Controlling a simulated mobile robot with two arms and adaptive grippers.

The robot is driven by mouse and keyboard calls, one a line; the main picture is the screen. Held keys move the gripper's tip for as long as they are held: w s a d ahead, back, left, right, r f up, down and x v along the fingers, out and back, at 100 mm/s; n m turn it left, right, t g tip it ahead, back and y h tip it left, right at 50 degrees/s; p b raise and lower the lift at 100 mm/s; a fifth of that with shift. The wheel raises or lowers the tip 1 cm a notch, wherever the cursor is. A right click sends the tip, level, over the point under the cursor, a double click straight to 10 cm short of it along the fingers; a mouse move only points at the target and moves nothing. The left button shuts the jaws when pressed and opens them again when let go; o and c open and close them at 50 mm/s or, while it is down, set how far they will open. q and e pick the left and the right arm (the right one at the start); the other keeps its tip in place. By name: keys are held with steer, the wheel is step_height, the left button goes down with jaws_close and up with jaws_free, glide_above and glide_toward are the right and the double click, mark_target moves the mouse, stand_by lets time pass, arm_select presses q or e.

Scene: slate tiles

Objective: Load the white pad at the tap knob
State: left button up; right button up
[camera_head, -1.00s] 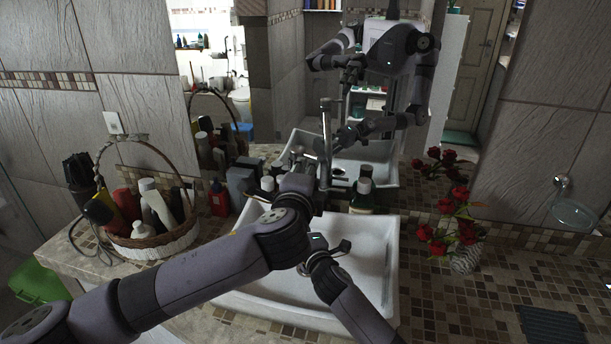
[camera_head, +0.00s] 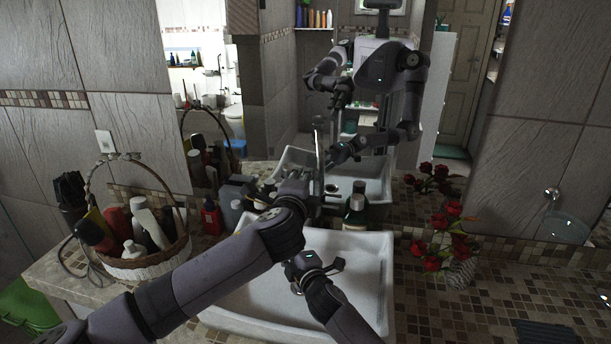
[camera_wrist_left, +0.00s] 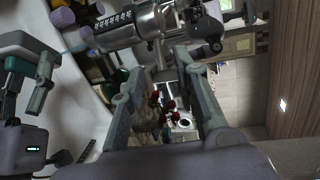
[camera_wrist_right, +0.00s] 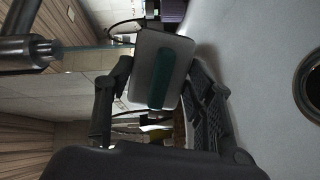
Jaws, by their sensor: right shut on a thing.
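The metal tap (camera_head: 318,150) stands behind the white sink and also shows large in the left wrist view (camera_wrist_left: 125,28). My right gripper (camera_head: 318,262) is over the sink, below and apart from the tap. It is shut on a pale pad (camera_wrist_right: 162,65) with a dark green strip, seen in the right wrist view. The pad is hard to make out in the head view.
The white sink (camera_head: 375,290) lies under both arms. A wicker basket of bottles (camera_head: 150,264) stands at left, a red bottle (camera_head: 211,218) beside it. A dark green bottle (camera_head: 357,207) stands behind the sink, a vase of red roses (camera_head: 461,272) at right. A mirror covers the back.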

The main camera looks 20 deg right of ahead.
arm_select(q)
steer(key=shift+x, duration=2.9)
steer(key=shift+a, duration=0.1)
steer(key=shift+c, duration=0.3)
jaws_close()
